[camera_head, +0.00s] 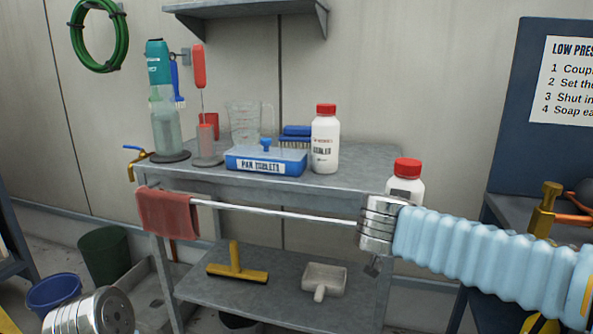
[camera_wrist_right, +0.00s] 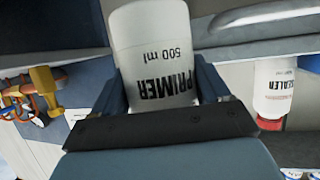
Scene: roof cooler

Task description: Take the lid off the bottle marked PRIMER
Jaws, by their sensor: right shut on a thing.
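The white PRIMER bottle (camera_head: 405,186) with a red lid (camera_head: 407,168) stands upright by the right end of the bench in the head view. Its lower part is hidden behind my right wrist, so I cannot tell whether its base touches the bench. In the right wrist view the PRIMER bottle (camera_wrist_right: 158,45) appears inverted, its label reading "PRIMER 500 ml". My right gripper (camera_wrist_right: 160,88) is shut on its body, one finger each side. The lid is out of that view. My left wrist shows at the lower left of the head view, but its fingers do not.
A similar red-lidded white bottle (camera_head: 325,142) stands left of PRIMER on the metal bench (camera_head: 215,181). A rail with a red cloth (camera_head: 168,214) runs along the front.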

